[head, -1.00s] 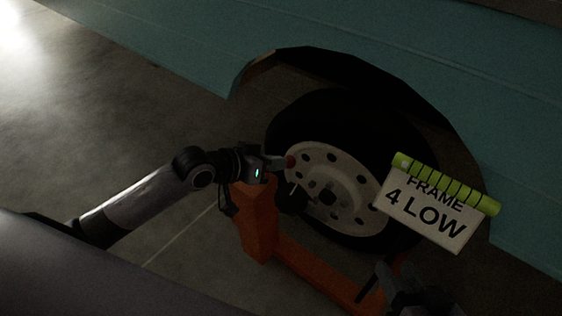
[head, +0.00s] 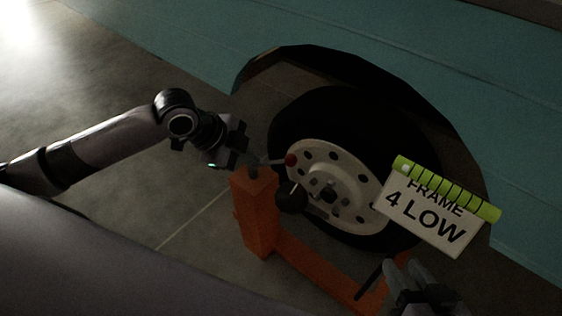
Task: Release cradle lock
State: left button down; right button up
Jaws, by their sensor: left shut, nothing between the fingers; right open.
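The orange cradle (head: 256,215) stands beside the wheel (head: 335,185) under the teal camper body. My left gripper (head: 240,162) is shut and empty just left of the lever, above the post. Whether it touches the lever I cannot tell. My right gripper (head: 405,270) is open at the bottom right, near the cradle's lower orange rail.
A white sign reading "FRAME 4 LOW" (head: 428,215) with a yellow-green ribbed tube (head: 450,187) along its top is right of the wheel. The teal camper side (head: 390,60) spans the top.

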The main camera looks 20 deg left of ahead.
pick_arm(q)
jog(key=shift+f, duration=0.1)
pick_arm(e)
jog(key=shift+f, duration=0.1)
pick_arm(q)
jog(key=w+d+f+b, duration=0.4)
jog(key=w+f+b, duration=0.2)
jog(key=w+f, duration=0.2)
jog(key=shift+f, duration=0.45)
pick_arm(e)
jog(key=shift+w+a+f+t+y, duration=0.2)
jog(key=shift+a+f+t+y, duration=0.15)
jog(key=shift+a+t+y, duration=0.25)
